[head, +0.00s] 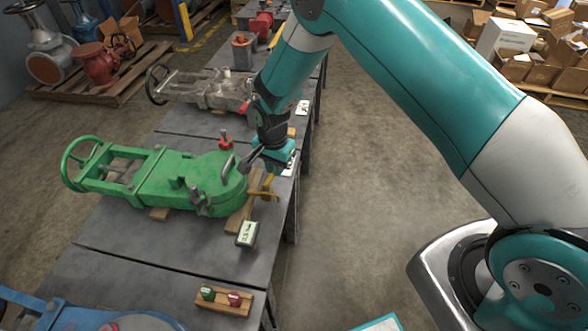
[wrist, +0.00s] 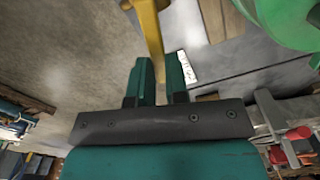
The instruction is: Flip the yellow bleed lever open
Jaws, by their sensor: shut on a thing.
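The green valve (head: 185,178) lies on its side on the dark table, its handwheel to the left. The yellow bleed lever (head: 268,183) is at the valve's right end, near the table's edge. In the wrist view the lever (wrist: 148,28) comes down from the top edge and its end sits between my finger tips. My gripper (head: 266,170) is at the lever from above, and its two teal fingers (wrist: 160,75) are shut on it. The lever's pivot is not clear in the wrist view, and my gripper partly hides the lever in the head view.
A small display tag (head: 247,234) stands by the table's front edge. A wooden block with green and red buttons (head: 224,298) lies nearer. A grey valve (head: 205,90) is farther along the table.

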